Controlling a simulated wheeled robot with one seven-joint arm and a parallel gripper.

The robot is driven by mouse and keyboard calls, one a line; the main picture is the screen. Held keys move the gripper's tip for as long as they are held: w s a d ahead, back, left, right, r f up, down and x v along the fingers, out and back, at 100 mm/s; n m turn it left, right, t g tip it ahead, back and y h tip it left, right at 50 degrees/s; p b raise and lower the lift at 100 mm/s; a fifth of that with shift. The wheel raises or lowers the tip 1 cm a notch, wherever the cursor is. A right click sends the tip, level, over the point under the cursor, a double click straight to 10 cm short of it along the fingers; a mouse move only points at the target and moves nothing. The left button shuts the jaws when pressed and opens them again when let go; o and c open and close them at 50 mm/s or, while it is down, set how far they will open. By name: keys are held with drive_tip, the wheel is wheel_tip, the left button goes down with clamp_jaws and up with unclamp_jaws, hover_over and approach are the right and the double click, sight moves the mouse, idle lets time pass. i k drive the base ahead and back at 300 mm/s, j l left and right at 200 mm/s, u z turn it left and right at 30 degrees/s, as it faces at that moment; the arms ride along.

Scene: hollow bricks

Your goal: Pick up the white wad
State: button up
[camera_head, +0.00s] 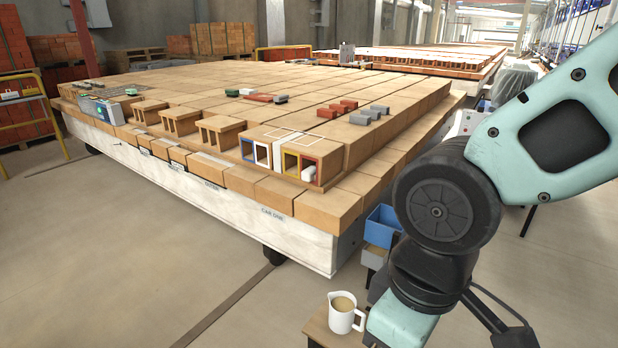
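A small white wad (309,172) sits in the opening of the red-framed hollow at the right end of a hollow brick (294,143), on the near edge of the brick-covered car. The hollow brick has several openings framed in blue, white, yellow and red. The wad appears to rest at the mouth of the red-framed one; how deep it reaches is hidden. My arm stands at the right, well apart from the wad. My gripper is not in the picture.
The brick-covered car (215,195) fills the left and middle. Small red (337,108) and grey blocks (369,115) lie on top. A white jug (345,312) stands on a small stool near my arm, beside a blue bin (382,226). Floor at lower left is clear.

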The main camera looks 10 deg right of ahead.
sight(309, 174)
drive_tip(key=i+j, duration=0.3)
drive_tip(key=i+j+z, duration=0.1)
drive_tip(key=i+j, duration=0.2)
drive_tip(key=j, duration=0.2)
drive_tip(key=i+j, duration=0.25)
drive_tip(key=j, duration=0.15)
drive_tip(key=i+j+z, duration=0.1)
drive_tip(key=i+j, duration=0.2)
drive_tip(key=i+j+z, duration=0.1)
drive_tip(key=i+j, duration=0.15)
drive_tip(key=j, duration=0.3)
drive_tip(key=i+j, duration=0.25)
drive_tip(key=j, duration=0.2)
drive_tip(key=i+j+z, duration=0.1)
drive_tip(key=i+j, duration=0.15)
drive_tip(key=j, duration=0.2)
drive_tip(key=i+j, duration=0.25)
drive_tip(key=j, duration=0.25)
